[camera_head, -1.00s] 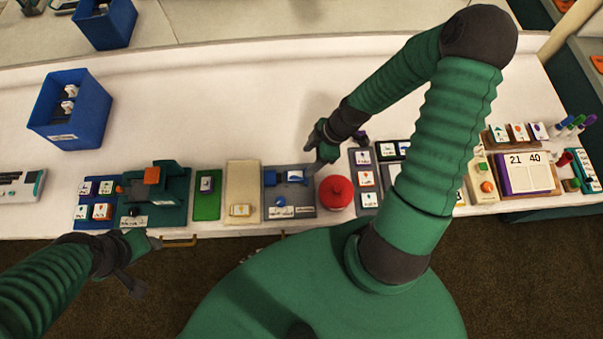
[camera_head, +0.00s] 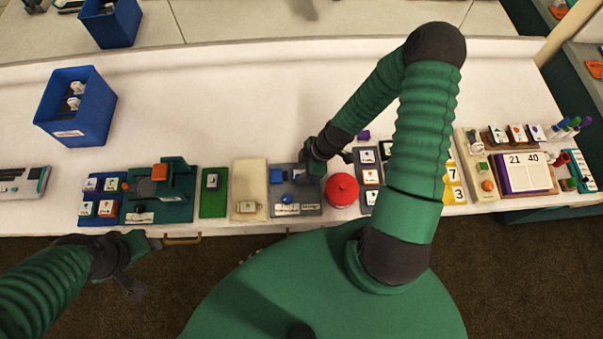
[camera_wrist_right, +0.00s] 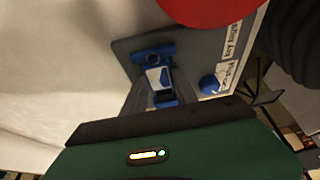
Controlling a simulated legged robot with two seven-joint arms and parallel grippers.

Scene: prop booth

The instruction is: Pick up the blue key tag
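The blue key tag, with a white label face, lies on a grey tray (camera_head: 310,208) in the head view, partly covered by my right gripper (camera_head: 314,172). In the right wrist view the tag (camera_wrist_right: 157,77) shows between blue pieces on the grey tray (camera_wrist_right: 124,47), whose edge label seems to read "Key tags". My right gripper (camera_wrist_right: 158,97) is low over the tray; its grey fingers look apart, on either side of the tag. Contact cannot be made out. My left gripper (camera_head: 146,245) hangs off the counter's front edge at the left; its fingers are unclear.
A red dome (camera_head: 342,189) stands close on the tray's right. A blue round knob (camera_head: 287,198) sits on the tray's front part. A beige block (camera_head: 249,180) and green mat (camera_head: 213,195) lie to the left.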

